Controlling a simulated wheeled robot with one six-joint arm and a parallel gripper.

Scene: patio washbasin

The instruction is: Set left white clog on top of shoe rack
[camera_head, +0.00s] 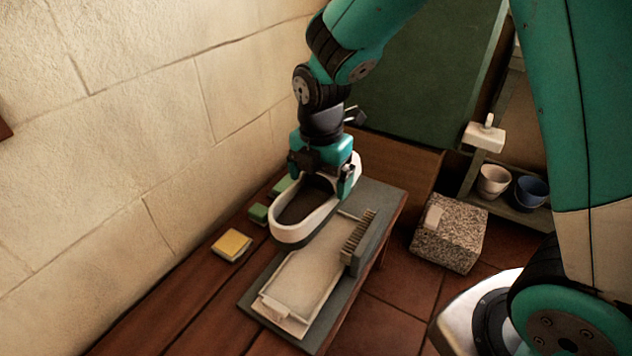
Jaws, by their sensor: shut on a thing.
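A white clog (296,233) with a dark inside and a grey sole edge is in my gripper (323,176). My gripper points down and is shut on the clog's far end, its fingers partly hiding that end. The clog's near end points to the lower left. It is over the far left part of a grey board (252,297); I cannot tell whether it touches. I see only one clog. No shoe rack can be told for certain; a low shelf (507,205) with cups stands at the right.
A pale tray (305,275) and a brush (357,238) are on the board. A yellow sponge (232,245) and green blocks (258,213) lie by the wall (120,130). A speckled block (450,240) stands on the tiled floor. A white dispenser (485,136) is at the right.

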